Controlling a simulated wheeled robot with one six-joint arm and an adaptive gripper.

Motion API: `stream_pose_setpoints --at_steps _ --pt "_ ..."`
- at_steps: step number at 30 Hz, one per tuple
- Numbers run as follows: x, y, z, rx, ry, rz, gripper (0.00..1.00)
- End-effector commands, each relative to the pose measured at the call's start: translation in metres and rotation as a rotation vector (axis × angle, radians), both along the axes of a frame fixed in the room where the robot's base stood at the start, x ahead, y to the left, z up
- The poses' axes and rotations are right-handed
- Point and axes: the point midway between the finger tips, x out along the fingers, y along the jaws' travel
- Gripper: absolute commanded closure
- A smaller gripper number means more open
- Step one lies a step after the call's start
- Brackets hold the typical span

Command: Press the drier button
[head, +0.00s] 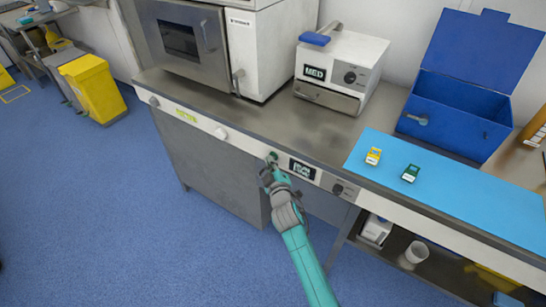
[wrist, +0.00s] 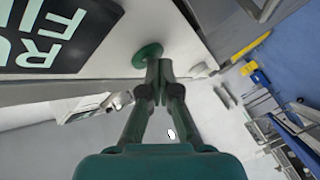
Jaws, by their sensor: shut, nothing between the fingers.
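The round green button (wrist: 147,53) sits on the white front panel, beside a black sign with pale letters. In the head view the green button (head: 273,156) shows just above my fingertips. My gripper (head: 268,170) is shut and empty, reaching up to the panel. In the wrist view its fingertips (wrist: 159,66) are together at the lower right edge of the button and overlap it in the picture. I cannot tell whether they touch it.
The black display (head: 302,169) and a dark knob (head: 338,189) are right of the button. A white knob (head: 221,133) is to the left. Above is the steel counter (head: 240,118) with a MED device (head: 340,70), a blue box (head: 455,115) and a blue mat (head: 450,205).

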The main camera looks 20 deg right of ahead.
Motion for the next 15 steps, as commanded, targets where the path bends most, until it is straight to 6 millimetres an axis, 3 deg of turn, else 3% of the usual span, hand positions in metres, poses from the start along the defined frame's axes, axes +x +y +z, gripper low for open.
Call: stream_pose_setpoints --at_steps 15 --pt "-0.0080 0.0106 -0.0002 -0.001 -0.001 0.001 1.00"
